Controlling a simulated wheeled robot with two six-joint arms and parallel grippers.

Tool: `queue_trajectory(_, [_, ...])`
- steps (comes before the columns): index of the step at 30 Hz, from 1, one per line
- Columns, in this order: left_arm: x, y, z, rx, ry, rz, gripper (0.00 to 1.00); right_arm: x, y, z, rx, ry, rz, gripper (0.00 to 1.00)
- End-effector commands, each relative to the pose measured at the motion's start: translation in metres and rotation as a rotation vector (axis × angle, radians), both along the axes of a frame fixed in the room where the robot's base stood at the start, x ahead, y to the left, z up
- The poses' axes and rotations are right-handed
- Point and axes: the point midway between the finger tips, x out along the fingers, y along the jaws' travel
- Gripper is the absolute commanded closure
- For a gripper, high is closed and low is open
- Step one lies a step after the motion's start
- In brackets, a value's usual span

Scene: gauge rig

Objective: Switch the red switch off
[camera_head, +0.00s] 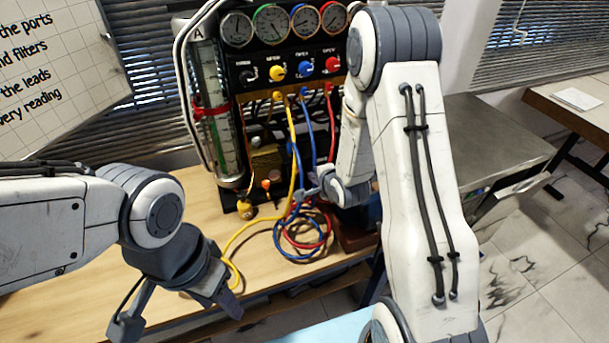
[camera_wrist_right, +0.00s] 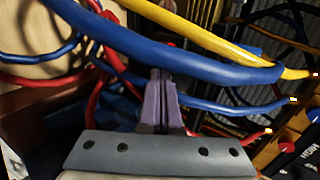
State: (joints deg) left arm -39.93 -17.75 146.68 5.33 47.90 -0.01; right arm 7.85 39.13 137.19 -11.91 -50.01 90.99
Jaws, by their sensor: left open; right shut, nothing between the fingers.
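The gauge rig's black panel (camera_head: 285,72) carries a row of black, yellow, blue and red knobs. The red knob (camera_head: 333,64) is at the right end, close to my right arm. I see no other clear red switch and cannot tell its setting. A red knob (camera_wrist_right: 287,147) also shows at the lower right of the right wrist view. My right gripper (camera_head: 303,194) is below the panel among the hoses, apart from the red knob. Its fingers (camera_wrist_right: 161,85) are shut and empty under a blue hose. My left gripper (camera_head: 178,314) is open and empty over the table's front.
Yellow, blue and red hoses (camera_head: 304,236) hang from the panel and coil on the wooden table (camera_head: 195,203). They crowd around my right gripper. A glass cylinder (camera_head: 215,115) with a red band stands at the rig's left. A grey cabinet (camera_head: 490,135) stands at the right.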

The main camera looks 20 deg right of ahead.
Motion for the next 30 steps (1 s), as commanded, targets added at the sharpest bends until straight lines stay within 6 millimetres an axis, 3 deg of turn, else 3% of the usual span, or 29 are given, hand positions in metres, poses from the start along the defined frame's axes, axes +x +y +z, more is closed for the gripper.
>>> queue_trajectory(3, [0.000,0.000,-0.004,0.000,0.000,0.001,0.50,-0.019,0.001,0.010,0.000,-0.007,0.000,1.00])
queue_trajectory(6, [0.000,0.000,-0.004,0.000,0.000,0.001,0.50,-0.025,0.002,0.014,0.000,-0.010,0.001,1.00])
queue_trajectory(17, [0.000,0.000,-0.003,0.000,0.000,0.001,0.50,-0.023,0.004,0.013,0.000,-0.009,0.003,1.00])
queue_trajectory(23, [0.000,0.000,0.004,0.000,0.000,0.001,0.50,-0.004,0.006,-0.001,0.000,-0.007,0.004,1.00])
queue_trajectory(30, [0.000,0.000,0.018,0.000,0.000,0.002,0.50,0.036,0.008,-0.030,0.000,-0.006,0.003,1.00])
